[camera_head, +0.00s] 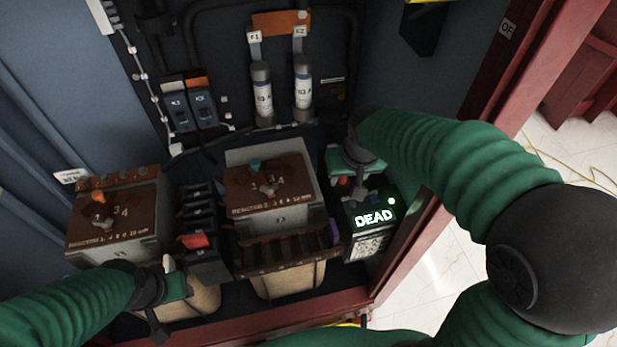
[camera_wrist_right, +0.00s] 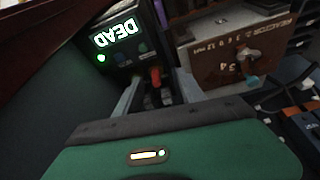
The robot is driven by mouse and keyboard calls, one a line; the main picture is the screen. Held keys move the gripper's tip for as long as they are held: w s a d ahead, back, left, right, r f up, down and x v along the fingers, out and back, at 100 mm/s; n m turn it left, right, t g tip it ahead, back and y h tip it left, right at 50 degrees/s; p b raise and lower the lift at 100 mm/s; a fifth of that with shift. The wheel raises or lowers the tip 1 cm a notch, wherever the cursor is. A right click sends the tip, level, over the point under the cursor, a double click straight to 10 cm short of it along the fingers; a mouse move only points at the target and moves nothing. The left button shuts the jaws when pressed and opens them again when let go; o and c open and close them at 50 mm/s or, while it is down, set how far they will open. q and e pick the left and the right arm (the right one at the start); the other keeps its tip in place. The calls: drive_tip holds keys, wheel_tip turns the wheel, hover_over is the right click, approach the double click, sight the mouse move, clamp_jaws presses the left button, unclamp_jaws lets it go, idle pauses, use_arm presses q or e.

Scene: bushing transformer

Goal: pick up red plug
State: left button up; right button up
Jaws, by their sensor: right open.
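A red plug (camera_wrist_right: 155,77) stands at the edge of the black box with the lit "DEAD" display (camera_wrist_right: 116,34), seen in the right wrist view. My right gripper (camera_wrist_right: 157,92) is open, its grey fingers on either side of the plug; I cannot tell if they touch it. In the head view a bit of red (camera_head: 343,181) shows beside my right gripper (camera_head: 357,181), above the "DEAD" box (camera_head: 374,217); the gripper partly hides it. My left gripper (camera_head: 172,290) is at lower left, in front of the left reactor block, its jaws unclear.
Two reactor blocks (camera_head: 120,222) (camera_head: 270,187) stand left of the box. Between them is a black switch row with a red part (camera_head: 194,241). Breakers (camera_head: 190,108) and two cylinders (camera_head: 263,97) are on the back wall. A red cabinet frame (camera_head: 440,210) runs close on the right.

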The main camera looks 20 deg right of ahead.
drive_tip(key=w+r+b, duration=0.2)
drive_tip(key=w, duration=0.1)
drive_tip(key=m+b, duration=0.1)
drive_tip(key=b, duration=0.1)
hover_over(343, 179)
drive_tip(key=a, duration=0.1)
drive_tip(key=f, duration=0.9)
drive_tip(key=shift+s+a, duration=0.1)
drive_tip(key=shift+s, duration=0.15)
drive_tip(key=shift+w+f, duration=0.2)
drive_tip(key=shift+f, duration=0.15)
drive_tip(key=f, duration=0.1)
drive_tip(key=w+d+f+b, duration=0.1)
drive_tip(key=f, duration=0.1)
drive_tip(key=d+f, duration=0.1)
drive_tip(key=f, duration=0.1)
drive_tip(key=shift+w+d+f, duration=0.15)
drive_tip(key=shift+d, duration=0.05)
drive_tip(key=shift+a+t, duration=0.3)
drive_tip(key=shift+a, duration=0.15)
drive_tip(key=shift+c, duration=0.4)
drive_tip(key=shift+a, duration=0.1)
drive_tip(key=shift+c, duration=1.1)
drive_tip(key=c, duration=0.5)
use_arm(q)
drive_tip(key=f, duration=0.6)
drive_tip(key=shift+s, duration=0.25)
use_arm(e)
drive_tip(key=shift+d, duration=0.3)
clamp_jaws()
